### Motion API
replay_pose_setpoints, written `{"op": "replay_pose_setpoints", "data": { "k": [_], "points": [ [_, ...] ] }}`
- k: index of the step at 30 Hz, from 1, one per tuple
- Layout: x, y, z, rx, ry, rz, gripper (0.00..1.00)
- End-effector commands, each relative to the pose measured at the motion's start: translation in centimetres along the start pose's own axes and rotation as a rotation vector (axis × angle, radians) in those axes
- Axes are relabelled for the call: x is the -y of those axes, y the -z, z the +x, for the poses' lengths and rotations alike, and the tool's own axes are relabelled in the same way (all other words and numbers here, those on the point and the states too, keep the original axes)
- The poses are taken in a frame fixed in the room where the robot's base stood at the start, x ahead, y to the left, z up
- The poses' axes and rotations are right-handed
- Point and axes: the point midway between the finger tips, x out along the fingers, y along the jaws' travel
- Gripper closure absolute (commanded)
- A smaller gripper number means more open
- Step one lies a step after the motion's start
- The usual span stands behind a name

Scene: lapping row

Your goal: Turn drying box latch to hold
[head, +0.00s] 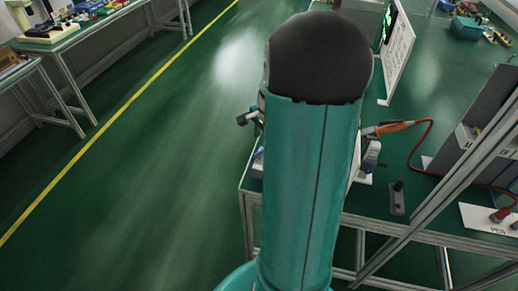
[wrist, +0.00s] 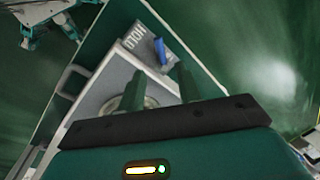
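In the wrist view my gripper (wrist: 159,70) has its two dark green fingers apart, with a gap between them. Beyond the fingertips is a pale grey panel (wrist: 114,78) with a label reading HOLD (wrist: 132,43). A small blue tab (wrist: 160,50) stands beside the label, just past the fingertips; it may be the latch handle. No contact with it shows. In the head view my teal arm hides the gripper and most of this spot.
In the head view, a screwdriver-like orange tool (head: 394,128) with a red cable and a dark small block (head: 397,198) are on the green bench right of my arm. A grey cabinet (head: 480,120) stands farther right. Open floor lies left, with a yellow line (head: 110,140).

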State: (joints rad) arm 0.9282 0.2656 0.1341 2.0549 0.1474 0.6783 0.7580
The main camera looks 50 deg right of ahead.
Motion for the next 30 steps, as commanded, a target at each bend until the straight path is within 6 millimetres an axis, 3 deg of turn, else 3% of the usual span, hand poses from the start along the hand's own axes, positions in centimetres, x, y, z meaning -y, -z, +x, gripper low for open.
{"op": "replay_pose_setpoints", "data": {
  "k": [6, 12, 23, 28, 30],
  "points": [
    [0.0, 0.0, 4.5, 0.003, -0.003, -0.002, 0.66],
    [0.2, 0.1, 7.0, 0.002, 0.0, -0.004, 0.66],
    [0.2, 0.1, 7.6, 0.001, 0.001, -0.005, 0.66],
    [0.2, 0.1, 7.6, 0.001, 0.001, -0.005, 0.99],
    [0.2, 0.1, 7.6, 0.001, 0.001, -0.005, 1.0]
  ]
}}
